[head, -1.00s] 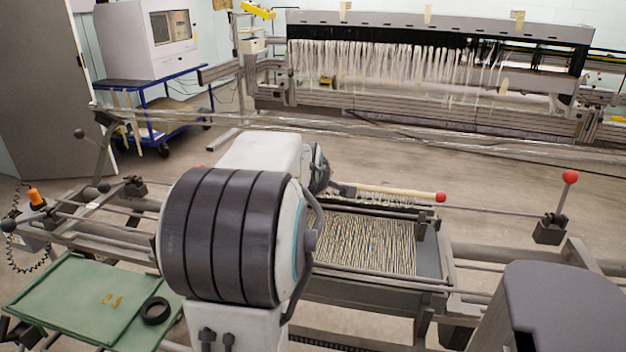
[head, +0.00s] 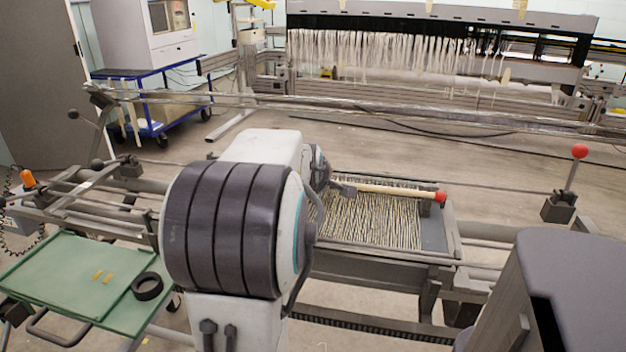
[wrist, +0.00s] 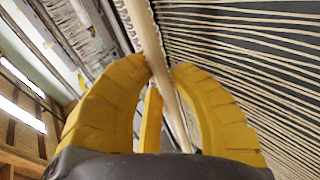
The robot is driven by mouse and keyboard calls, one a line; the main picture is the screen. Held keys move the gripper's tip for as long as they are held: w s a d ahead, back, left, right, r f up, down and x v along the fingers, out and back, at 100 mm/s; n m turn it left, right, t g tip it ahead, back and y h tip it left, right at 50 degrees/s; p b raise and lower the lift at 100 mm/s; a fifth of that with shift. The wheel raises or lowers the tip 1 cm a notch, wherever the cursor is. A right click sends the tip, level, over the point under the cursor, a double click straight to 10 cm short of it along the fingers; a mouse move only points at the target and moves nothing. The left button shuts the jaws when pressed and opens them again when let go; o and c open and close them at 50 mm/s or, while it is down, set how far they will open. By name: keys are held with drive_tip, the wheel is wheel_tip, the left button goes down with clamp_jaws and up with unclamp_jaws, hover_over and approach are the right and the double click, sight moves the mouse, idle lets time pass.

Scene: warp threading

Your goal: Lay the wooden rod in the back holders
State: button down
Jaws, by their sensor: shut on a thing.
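The wooden rod (head: 390,190) is pale, with a red ball (head: 440,197) at its right end. It lies across the back part of the threaded frame in the head view. In the wrist view the rod (wrist: 150,50) runs between the yellow fingers of my gripper (wrist: 160,75), which is shut on it. In the head view my gripper (head: 340,188) is small and dark at the rod's left part, with my arm in front. The rod's left end is hidden by my arm. I cannot tell whether the rod rests in the back holders.
Rows of pale threads (head: 370,222) fill the frame below the rod. A lever with a red ball (head: 579,152) stands at the right. A green tray (head: 60,290) with a black ring (head: 147,286) is at the lower left. A large loom (head: 430,50) stands behind.

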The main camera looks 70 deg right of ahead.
drive_tip(key=shift+f+b, duration=0.6)
drive_tip(key=shift+f, duration=0.05)
idle(0.6)
drive_tip(key=c, duration=1.3)
unclamp_jaws()
drive_tip(key=shift+o, duration=0.9)
drive_tip(key=shift+a+f, duration=0.1)
drive_tip(key=shift+f, duration=0.05)
drive_tip(key=shift+a, duration=0.1)
drive_tip(key=v, duration=1.2)
drive_tip(key=shift+d+r, duration=0.2)
drive_tip(key=shift+r, duration=0.1)
